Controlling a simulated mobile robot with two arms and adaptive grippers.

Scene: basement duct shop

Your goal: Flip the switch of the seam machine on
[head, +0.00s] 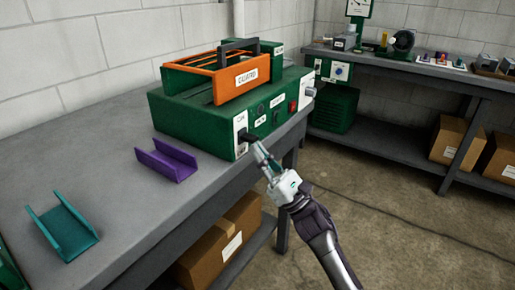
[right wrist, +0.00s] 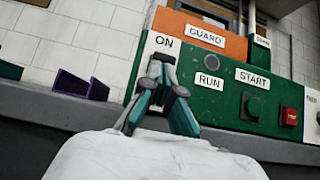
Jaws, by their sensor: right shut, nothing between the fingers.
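The seam machine (head: 195,125) is a green box on the grey bench with an orange guard (head: 238,82) on top. At the left end of its front is a white switch plate (head: 238,122) marked ON; it also shows in the right wrist view (right wrist: 152,50). My right gripper (head: 256,145) is shut and empty, its fingertips right at this plate; the fingers also show in the right wrist view (right wrist: 164,68). They cover the switch there, so I cannot tell its position or whether they touch it. My left gripper is not in view.
Right of the plate are a RUN lamp (right wrist: 210,62), a START button (right wrist: 252,106) and a red button (right wrist: 289,117). A purple channel (head: 165,160) and a teal channel (head: 65,232) lie on the bench. A second bench (head: 400,65) stands behind right; the floor between is clear.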

